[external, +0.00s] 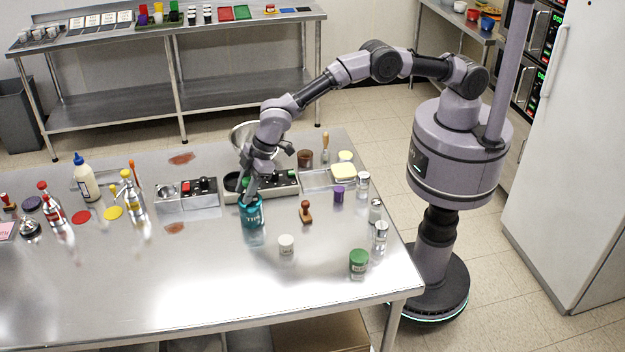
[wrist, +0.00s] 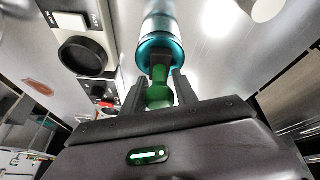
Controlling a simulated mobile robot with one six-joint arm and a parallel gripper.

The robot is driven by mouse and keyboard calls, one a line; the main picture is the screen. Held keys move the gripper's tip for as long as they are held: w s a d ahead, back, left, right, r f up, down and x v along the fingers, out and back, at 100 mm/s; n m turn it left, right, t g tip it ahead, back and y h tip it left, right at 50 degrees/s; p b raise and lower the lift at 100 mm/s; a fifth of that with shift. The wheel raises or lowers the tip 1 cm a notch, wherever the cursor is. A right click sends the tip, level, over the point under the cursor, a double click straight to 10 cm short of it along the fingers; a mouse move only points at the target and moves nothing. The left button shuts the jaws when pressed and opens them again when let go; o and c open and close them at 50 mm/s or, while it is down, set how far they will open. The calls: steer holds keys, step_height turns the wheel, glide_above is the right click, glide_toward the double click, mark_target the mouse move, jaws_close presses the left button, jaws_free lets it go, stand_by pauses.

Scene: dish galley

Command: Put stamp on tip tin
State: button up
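The teal tip tin (external: 252,214), lettered "TIPS", stands upright on the steel table below my gripper. It also shows in the wrist view (wrist: 153,42), straight past the fingertips. My gripper (external: 250,190) points down over the tin. In the wrist view its two dark fingers (wrist: 159,88) are on either side of a stamp with a green handle (wrist: 158,96) and a dark base (wrist: 160,68). The fingers look closed on the handle. The stamp's base overlaps the tin's top; I cannot tell if it touches.
A second stamp with a red-brown handle (external: 306,211) stands right of the tin. A black-and-steel device (external: 286,184) is close behind. The table left of the tin's front is clear.

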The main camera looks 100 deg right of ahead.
steer(key=shift+o, duration=1.1)
steer(key=shift+r, duration=0.3)
steer(key=s+d+r+p, duration=0.1)
steer(key=s+r, duration=0.2)
steer(key=r, duration=0.4)
steer(key=s+d+r+m, duration=0.1)
steer(key=s+r, duration=0.3)
steer(key=r, duration=0.2)
steer(key=s+d+r+p, duration=0.1)
steer(key=s+r, duration=0.2)
steer(key=r, duration=0.4)
steer(key=s+d+r+m, duration=0.2)
steer(key=s+r, duration=0.3)
steer(key=s, duration=0.3)
steer(key=s+d+r+m, duration=0.1)
steer(key=s+d+r, duration=0.2)
steer(key=s+r, duration=0.3)
steer(key=s+f+m, duration=0.2)
steer(key=s, duration=1)
steer(key=s+d+f+m+y, duration=0.1)
steer(key=s+f+m, duration=0.1)
steer(key=s, duration=1.1)
steer(key=shift+s+f+t, duration=0.15)
steer(key=shift+t, duration=0.25)
